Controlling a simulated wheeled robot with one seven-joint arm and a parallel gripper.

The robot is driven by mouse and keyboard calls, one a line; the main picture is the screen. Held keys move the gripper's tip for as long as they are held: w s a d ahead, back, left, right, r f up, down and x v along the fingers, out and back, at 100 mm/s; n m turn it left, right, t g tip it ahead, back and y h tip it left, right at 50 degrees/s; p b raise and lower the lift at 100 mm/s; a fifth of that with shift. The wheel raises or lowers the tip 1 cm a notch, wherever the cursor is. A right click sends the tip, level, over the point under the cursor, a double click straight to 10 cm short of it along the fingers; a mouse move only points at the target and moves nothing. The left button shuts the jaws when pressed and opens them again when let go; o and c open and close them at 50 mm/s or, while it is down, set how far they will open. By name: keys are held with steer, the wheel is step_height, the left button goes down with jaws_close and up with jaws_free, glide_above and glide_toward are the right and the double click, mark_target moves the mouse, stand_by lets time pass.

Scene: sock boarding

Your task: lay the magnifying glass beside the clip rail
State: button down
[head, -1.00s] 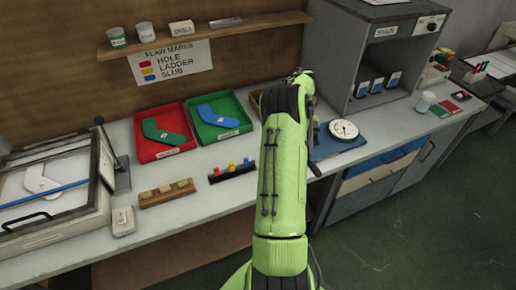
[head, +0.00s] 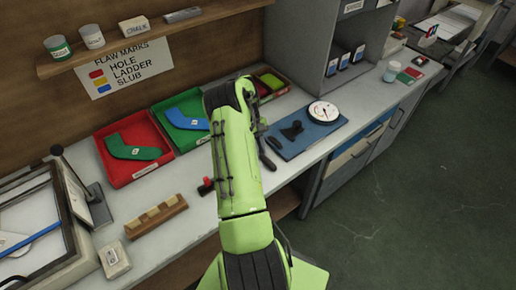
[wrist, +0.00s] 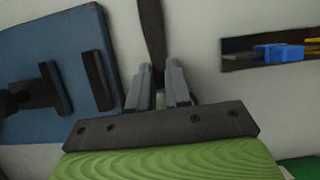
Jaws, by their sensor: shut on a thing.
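My gripper (wrist: 160,88) is shut on a dark, slim handle (wrist: 151,40), which appears to be the magnifying glass's. The handle runs up out of the top of the wrist view; no lens shows. In the head view, my arm hides the gripper's fingertips. The clip rail (wrist: 238,63) is dark, with blue and yellow clips at the right of the wrist view, apart from the handle. In the head view my arm hides most of the rail, and its end with a red clip (head: 206,187) shows. Bare bench lies between the handle and the rail.
A blue mat (head: 322,133) with a dial gauge (head: 323,111), a dark stand and a dark block lies right of my arm; it shows at the left of the wrist view (wrist: 60,45). Red (head: 146,174) and green trays stand behind. A wooden block holder (head: 157,217) is to the left.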

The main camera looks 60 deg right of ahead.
steer(key=shift+f, duration=0.1)
steer(key=c, duration=1.1)
jaws_free()
steer(key=shift+o, duration=0.2)
steer(key=p+v, duration=0.2)
steer(key=v, duration=1)
